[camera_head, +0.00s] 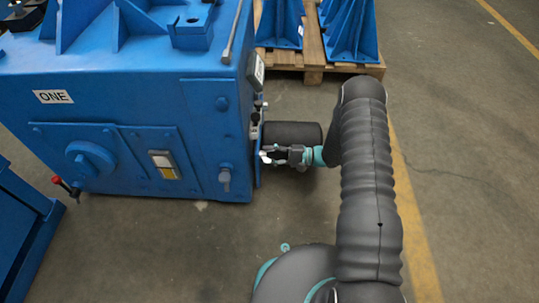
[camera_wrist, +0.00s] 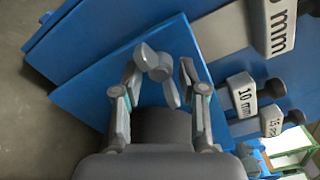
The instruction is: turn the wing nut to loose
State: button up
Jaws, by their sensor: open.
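The grey wing nut (camera_wrist: 158,72) sits in front of a blue plate (camera_wrist: 85,95) in the wrist view, its wings spread at a slant. My gripper (camera_wrist: 160,84) is open, with one finger on each side of the wing nut. Gaps seem to show between the fingers and the wings; I cannot tell whether either finger touches. In the head view my gripper (camera_head: 272,155) is at the right side of the blue machine (camera_head: 130,100); the wing nut is too small there to tell from the fingertips.
Grey blocks marked in mm, such as the 10 mm block (camera_wrist: 242,94), stand right of the fingers in the wrist view. A dark cylinder (camera_head: 295,132) lies beside my gripper. A wooden pallet (camera_head: 313,58) with blue brackets stands behind. The floor at right is clear.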

grip_shut()
jog(key=shift+n, duration=0.4)
jog(key=n+b, duration=0.4)
jog(key=n, duration=2)
jog(key=shift+w, duration=0.1)
dwell(0.6)
